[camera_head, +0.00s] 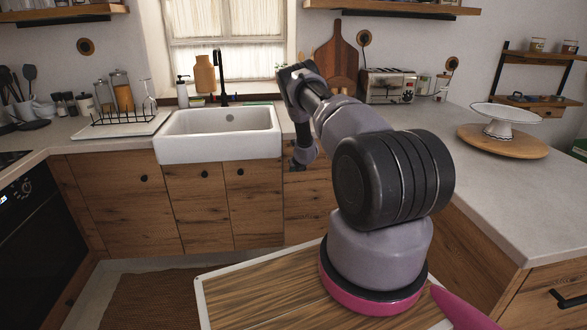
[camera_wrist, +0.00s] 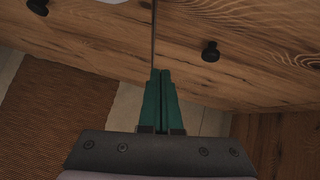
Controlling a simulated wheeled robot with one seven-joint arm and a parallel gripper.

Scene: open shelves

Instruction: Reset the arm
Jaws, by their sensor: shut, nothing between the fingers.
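My arm rises from its base in the head view and bends away toward the counter. My gripper (camera_wrist: 161,74) shows in the wrist view as two green fingers pressed together, with nothing between them. It points at the wooden cabinet fronts (camera_wrist: 230,75) below the counter, near the seam between two doors. In the head view the gripper end (camera_head: 298,163) hangs down in front of the cabinets, just right of the white sink (camera_head: 218,147); the fingers are too small to make out there.
A countertop (camera_head: 480,150) runs along the right, with a white cake stand (camera_head: 500,128) on a round board. A toaster (camera_head: 388,86) and cutting boards stand behind the arm. A dish rack (camera_head: 122,117) is left of the sink. A brown rug (camera_head: 150,297) lies on the floor below.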

